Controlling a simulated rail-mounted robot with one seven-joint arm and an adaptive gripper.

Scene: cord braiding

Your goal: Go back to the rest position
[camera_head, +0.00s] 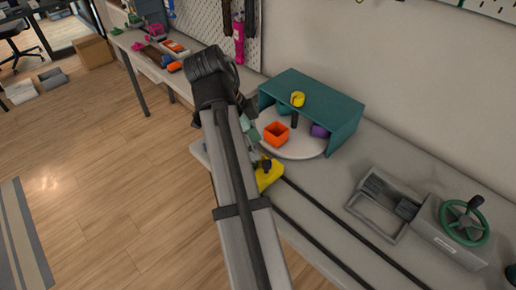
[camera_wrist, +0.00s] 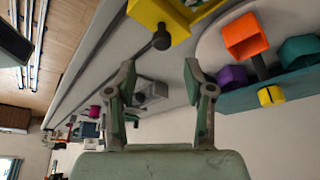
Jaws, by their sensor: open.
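My gripper (camera_wrist: 160,68) is open in the wrist view, its two grey-green fingers apart with nothing held between them. In the head view my arm reaches up over the bench's front edge and mostly hides the gripper. In the wrist view a yellow block with a dark ball knob (camera_wrist: 163,22) lies beyond the fingertips, apart from them. The yellow block also shows in the head view (camera_head: 269,177), partly behind my arm. The round pale turntable (camera_head: 300,148) bears an orange open box (camera_head: 276,133) and a purple piece (camera_head: 319,131), beside my arm.
Two dark rails run along the grey bench. A device with a green handwheel (camera_head: 466,222) stands at right. Open wooden floor (camera_head: 110,170) lies left of my arm.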

